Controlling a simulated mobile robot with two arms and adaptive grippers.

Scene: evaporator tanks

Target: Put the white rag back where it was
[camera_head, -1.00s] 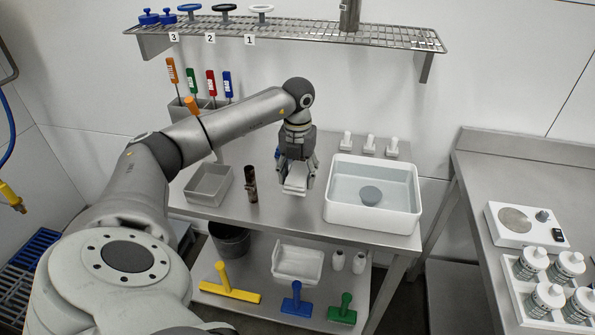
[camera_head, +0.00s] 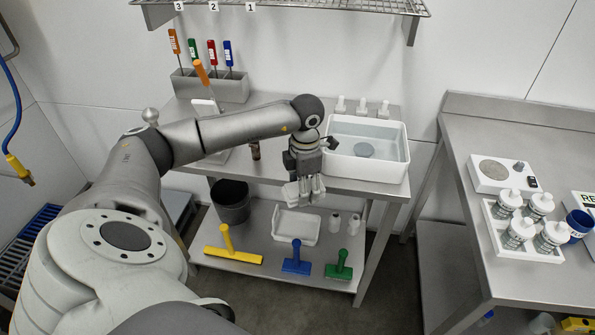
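My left gripper (camera_head: 304,196) is in front of the table's front edge, above the lower shelf. A pale patch between its fingers looks like the white rag (camera_head: 293,191), small and partly hidden by the fingers. The gripper appears shut on it. A white open tray (camera_head: 297,226) sits on the lower shelf below the gripper and looks empty. My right gripper is not in view.
A white basin (camera_head: 367,150) stands on the table's right. A holder (camera_head: 211,88) with coloured-handled tools is at the back left. The lower shelf (camera_head: 262,222) bears a dark bucket (camera_head: 231,202), yellow, blue and green tools, and two small bottles. A side table (camera_head: 460,150) stands right.

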